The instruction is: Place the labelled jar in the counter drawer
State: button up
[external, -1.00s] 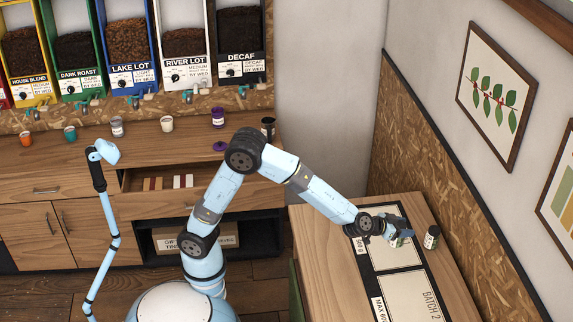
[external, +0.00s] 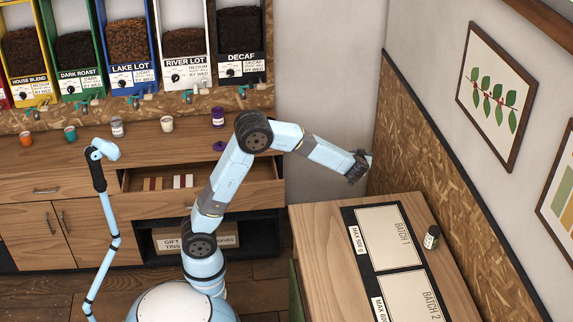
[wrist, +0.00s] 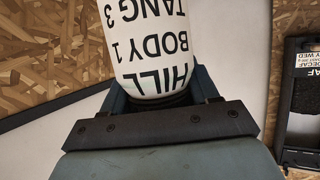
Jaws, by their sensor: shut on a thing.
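In the wrist view a white-labelled jar (wrist: 155,45) fills the top middle, its label reading upside down "TANG 3, BODY 1, HILL". My gripper (external: 360,164) is shut on it, high above the far end of the side table in the external view. The jar itself is not clearly visible there. The counter drawer (external: 150,209) is pulled open at the left, beyond my arm. Several small packets (external: 183,181) lie in its left part; its middle is partly hidden by my arm.
Cups (external: 166,124) and a purple canister (external: 218,117) stand on the counter under the bean dispensers. A light-blue lamp-like post (external: 113,220) rises left of my base.

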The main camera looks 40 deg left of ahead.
jog(key=w+a+n+g+y, duration=0.1)
jog(key=a+n+g+y, duration=0.35)
jog(key=a, duration=1.25)
jog(key=w+a+n+g+y, duration=0.1)
jog(key=a+n+g+y, duration=0.3)
jog(key=a, duration=1.3)
jog(key=s+a+f+n+g+h, duration=0.1)
jog(key=s+a+n+g, duration=0.6)
jog(key=a, duration=0.7)
jog(key=s+a+f+n+g+h, duration=0.1)
jog(key=s+a+n+g, duration=0.4)
jog(key=s+a, duration=0.65)
jog(key=shift+t+y, duration=0.25)
jog(key=shift+t, duration=0.1)
jog(key=shift+w+a+f, duration=0.35)
jog(key=shift+w+f, duration=0.05)
jog(key=shift+f, duration=5.15)
jog(key=shift+w+a+f, duration=0.35)
jog(key=shift+f, duration=5.25)
jog(key=shift+w+a+f, duration=0.35)
jog(key=shift+w+f, duration=0.05)
jog(key=shift+f, duration=5.15)
jog(key=o, duration=1.2)
